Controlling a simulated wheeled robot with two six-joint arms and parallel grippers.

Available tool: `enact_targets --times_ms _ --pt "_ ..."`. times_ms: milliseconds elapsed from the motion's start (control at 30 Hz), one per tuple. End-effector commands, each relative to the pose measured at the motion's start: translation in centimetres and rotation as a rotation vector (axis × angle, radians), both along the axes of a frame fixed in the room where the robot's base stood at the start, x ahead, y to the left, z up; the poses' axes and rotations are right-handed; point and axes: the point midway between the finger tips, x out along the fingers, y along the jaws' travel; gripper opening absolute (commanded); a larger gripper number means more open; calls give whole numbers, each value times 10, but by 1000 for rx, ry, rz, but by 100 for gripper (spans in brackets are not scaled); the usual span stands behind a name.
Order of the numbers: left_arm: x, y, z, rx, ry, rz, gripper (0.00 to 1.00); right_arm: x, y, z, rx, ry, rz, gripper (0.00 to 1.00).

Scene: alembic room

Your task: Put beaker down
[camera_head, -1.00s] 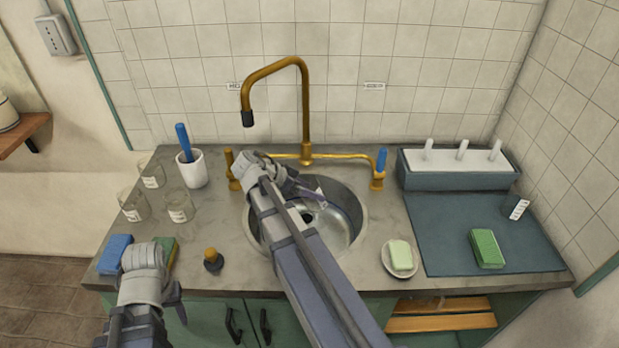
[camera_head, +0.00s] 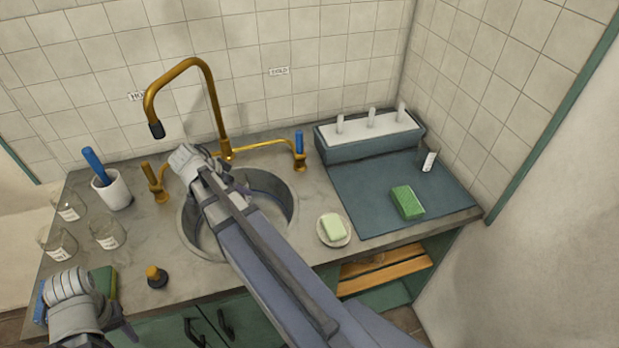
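Three clear glass beakers with white labels stand on the left of the grey counter: a back one (camera_head: 68,207), a front one (camera_head: 57,243) and a right one (camera_head: 108,233). A small vessel with a white label (camera_head: 428,162), perhaps another beaker, is at the back right of the blue-grey mat (camera_head: 365,200). My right gripper (camera_head: 232,180) is over the steel sink (camera_head: 282,205); its own wrist largely hides the fingers, and I cannot tell whether it holds anything. My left gripper (camera_head: 118,322) is low at the left by the counter's front edge, its fingers mostly hidden.
A brass faucet (camera_head: 213,105) arches behind the sink. A white cup (camera_head: 114,190) holds a blue-handled brush. A stopper (camera_head: 156,277), soap on a dish (camera_head: 333,229), a green sponge (camera_head: 407,202) and a pegged rack (camera_head: 370,140) stand about. The mat's middle is bare.

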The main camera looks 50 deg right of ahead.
Motion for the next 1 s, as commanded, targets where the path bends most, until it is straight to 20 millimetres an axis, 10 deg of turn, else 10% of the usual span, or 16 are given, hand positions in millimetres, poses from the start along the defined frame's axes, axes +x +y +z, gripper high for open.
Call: enact_targets --times_ms 167,367,1000 --pt "0 0 4 0 0 0 50 -3 -8 4 0 1 -16 1" --pt "0 0 24 0 0 0 50 -29 -66 23 6 6 -133 1" --pt "0 0 95 0 0 -1 50 -231 -275 91 44 18 -665 1"
